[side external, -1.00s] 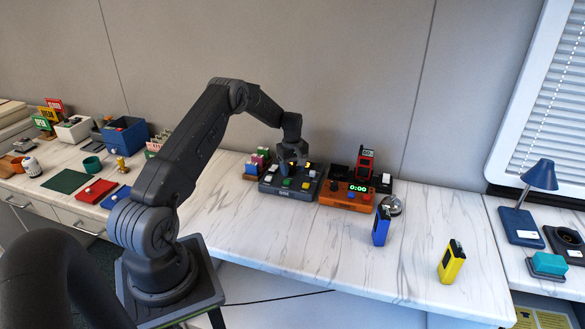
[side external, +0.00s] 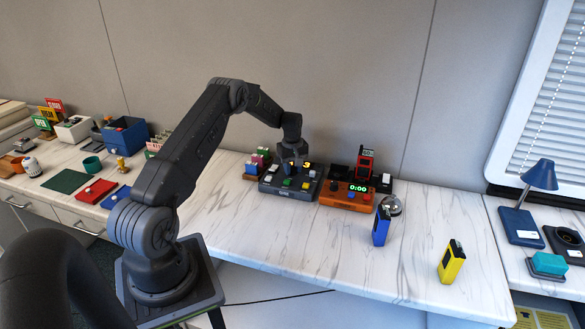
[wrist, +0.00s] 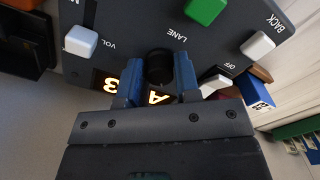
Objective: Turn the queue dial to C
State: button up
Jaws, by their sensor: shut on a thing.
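The dark grey console (side external: 268,188) stands on the counter below my gripper (side external: 291,165). In the wrist view, my gripper (wrist: 158,82) is shut on a round black dial (wrist: 158,62), with one blue fingertip on each side of it. Beside the dial, two lit displays read "3" (wrist: 110,84) and "A" (wrist: 157,97), upside down in this view. The dial's own label and any letter C are not visible. The fingers hide part of the dial's sides.
The console carries a green button (wrist: 206,10), white caps (wrist: 81,41) and a white rocker switch (wrist: 213,84). An orange timer box (side external: 345,200) reading 0:00 stands to its right. Coloured blocks (side external: 257,160) stand close on its left.

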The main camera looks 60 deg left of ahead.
jog(key=m, duration=0.8)
jog(key=shift+m, duration=0.4)
jog(key=m, duration=0.4)
jog(key=shift+m, duration=2.2)
jog(key=o, duration=0.9)
jog(key=shift+r, duration=0.1)
